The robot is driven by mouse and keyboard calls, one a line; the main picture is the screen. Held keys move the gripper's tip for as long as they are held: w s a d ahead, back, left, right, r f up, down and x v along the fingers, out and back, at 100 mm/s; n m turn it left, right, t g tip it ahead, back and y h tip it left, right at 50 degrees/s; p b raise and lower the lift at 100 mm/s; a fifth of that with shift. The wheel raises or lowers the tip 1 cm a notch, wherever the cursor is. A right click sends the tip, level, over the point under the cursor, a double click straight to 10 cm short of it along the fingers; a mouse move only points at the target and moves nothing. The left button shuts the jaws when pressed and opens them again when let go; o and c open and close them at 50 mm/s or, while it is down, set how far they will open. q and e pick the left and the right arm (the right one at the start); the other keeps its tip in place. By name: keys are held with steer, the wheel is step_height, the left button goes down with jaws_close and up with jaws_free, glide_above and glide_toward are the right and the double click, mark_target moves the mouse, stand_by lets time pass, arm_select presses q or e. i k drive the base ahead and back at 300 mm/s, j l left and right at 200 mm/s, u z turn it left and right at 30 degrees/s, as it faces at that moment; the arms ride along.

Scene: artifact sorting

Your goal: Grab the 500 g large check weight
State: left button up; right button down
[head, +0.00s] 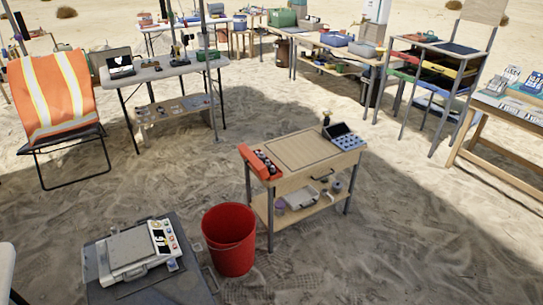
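I cannot clearly pick out the 500 g large check weight in the head view. A grey-white balance or scale (133,250) with a flat plate and a button panel sits on a dark case at the lower left. A wooden cart (300,153) stands in the middle. On its left end is an orange tray (260,163) with small dark and light items, too small to name. A small dark object (327,119) and a device with a keypad (342,135) are at its right end. Neither of my grippers is in view.
A red bucket (230,240) stands on the sand between the scale and the cart. An orange-draped chair (55,95) and a folding table (165,70) are at the left. Shelves with coloured trays (440,70) and a wooden table (515,105) are right. Sand at lower right is clear.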

mark_target(261, 156)
steer(key=i+l, duration=0.15)
steer(key=l, duration=0.15)
steer(key=i+l, duration=0.2)
steer(key=l, duration=0.15)
steer(key=i+l+u, duration=0.1)
steer(key=l, duration=0.2)
steer(key=i+l, duration=0.2)
steer(key=l, duration=0.15)
steer(key=i+l+u, duration=0.1)
steer(key=l, duration=0.25)
steer(key=i+l, duration=0.15)
steer(key=i, duration=0.2)
steer(key=i+l+u, duration=0.1)
steer(key=i, duration=0.3)
steer(key=i+l+u, duration=0.1)
steer(key=i+l, duration=0.15)
steer(key=i+j, duration=0.15)
steer(key=i, duration=0.3)
steer(key=i+j, duration=0.1)
steer(key=i, duration=0.35)
